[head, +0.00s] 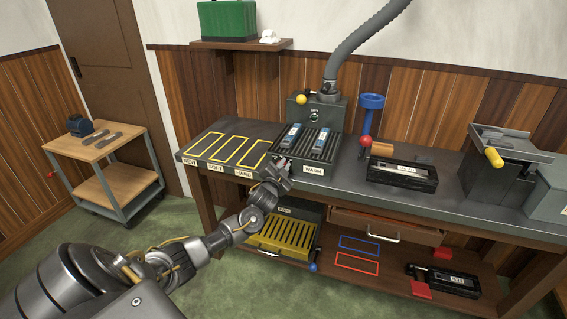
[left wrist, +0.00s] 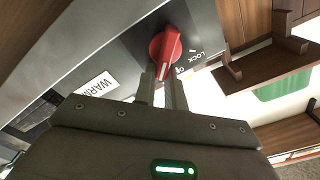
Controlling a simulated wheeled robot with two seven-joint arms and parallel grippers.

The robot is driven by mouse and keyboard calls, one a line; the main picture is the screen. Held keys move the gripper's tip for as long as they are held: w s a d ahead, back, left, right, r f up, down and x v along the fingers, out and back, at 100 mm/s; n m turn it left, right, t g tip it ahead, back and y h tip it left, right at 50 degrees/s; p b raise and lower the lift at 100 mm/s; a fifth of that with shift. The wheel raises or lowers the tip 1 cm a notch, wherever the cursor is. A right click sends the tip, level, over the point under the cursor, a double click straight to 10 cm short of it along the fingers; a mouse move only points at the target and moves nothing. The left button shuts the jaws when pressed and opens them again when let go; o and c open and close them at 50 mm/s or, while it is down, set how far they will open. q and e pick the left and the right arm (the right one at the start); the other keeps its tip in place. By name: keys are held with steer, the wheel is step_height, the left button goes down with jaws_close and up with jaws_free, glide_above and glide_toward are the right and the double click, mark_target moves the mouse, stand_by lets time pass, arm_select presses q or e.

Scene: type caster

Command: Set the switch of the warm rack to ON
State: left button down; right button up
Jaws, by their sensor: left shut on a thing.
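The warm rack (head: 325,153) is a dark ribbed tray on the bench, with a WARM label on its front and two blue-topped pieces lying on it. Its switch is a red knob (left wrist: 166,50) on the grey front panel, seen in the left wrist view beside a LOCK mark and another mark partly hidden by the knob. My left gripper (head: 278,172) is at the left end of the rack's front and hides the switch in the head view. In the left wrist view its two fingers (left wrist: 161,85) are shut on the knob's lower part. My right gripper is out of view.
Yellow-outlined slots (head: 222,137) lie left of the rack. A yellow slotted tray (head: 284,235) is on the shelf below my gripper. A drawer (head: 388,225) and a black box (head: 402,174) are to the right. A cart (head: 108,160) stands far left.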

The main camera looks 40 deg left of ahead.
arm_select(q)
steer(key=shift+s+f+m+p, duration=0.1)
steer(key=shift+f+m+p, duration=0.25)
steer(key=shift+f+m, duration=0.6)
steer(key=shift+r+m, duration=0.2)
steer(key=shift+m, duration=0.15)
steer(key=shift+a, duration=0.1)
steer(key=c, duration=1.6)
jaws_free()
steer(key=shift+c, duration=0.2)
steer(key=shift+o, duration=0.9)
steer(key=shift+s+a, duration=0.1)
steer(key=shift+a, duration=0.15)
steer(key=v, duration=1)
steer(key=shift+s+d+r, duration=0.2)
steer(key=shift+s+d, duration=0.1)
steer(key=shift+d, duration=0.05)
